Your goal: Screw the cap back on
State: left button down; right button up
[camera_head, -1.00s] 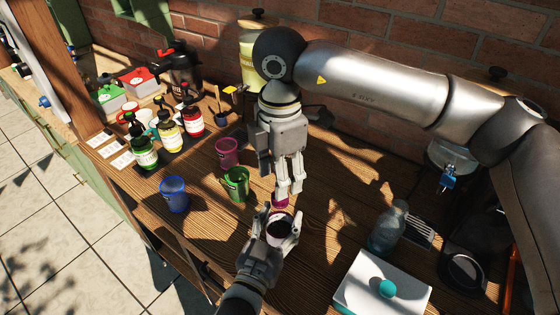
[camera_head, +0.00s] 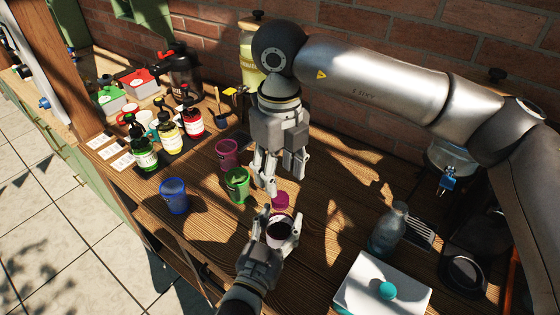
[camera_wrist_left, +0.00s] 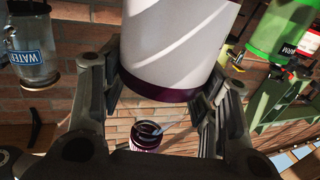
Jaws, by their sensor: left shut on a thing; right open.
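My left gripper (camera_head: 280,232) is shut on a pale bottle (camera_head: 292,236), whose dark round end faces the head camera. In the left wrist view the bottle shows as a white cylinder (camera_wrist_left: 180,40) with a dark purple band, between the fingers. A magenta cap (camera_head: 280,201) is just beyond the bottle in the head view. I cannot tell whether they touch. A small purple round thing (camera_wrist_left: 147,136) shows below the bottle in the wrist view. My right gripper (camera_head: 283,180) is open above the cap, its fingers spread and apparently empty.
Blue (camera_head: 174,196), green (camera_head: 237,184) and pink (camera_head: 227,154) cups stand left of the grippers. Pump bottles (camera_head: 168,135) stand farther left. Wooden tabletop (camera_head: 325,225) lies clear between.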

jog(key=n, duration=0.5)
jog(key=shift+r, duration=0.15)
jog(key=n, duration=0.3)
jog(key=shift+r+n, duration=0.1)
jog(key=shift+n, duration=0.3)
jog(key=n, duration=0.3)
jog(key=shift+r, duration=0.1)
jog(key=n, duration=0.5)
jog(key=shift+r+n, duration=0.15)
jog(key=shift+n, duration=0.15)
jog(key=n, duration=0.3)
jog(key=shift+r, duration=0.1)
jog(key=n, duration=0.5)
jog(key=shift+r+n, duration=0.1)
jog(key=shift+n, duration=0.2)
jog(key=n, duration=0.4)
jog(key=shift+r+n, duration=0.15)
jog(key=shift+n, duration=0.25)
jog(key=n, duration=0.3)
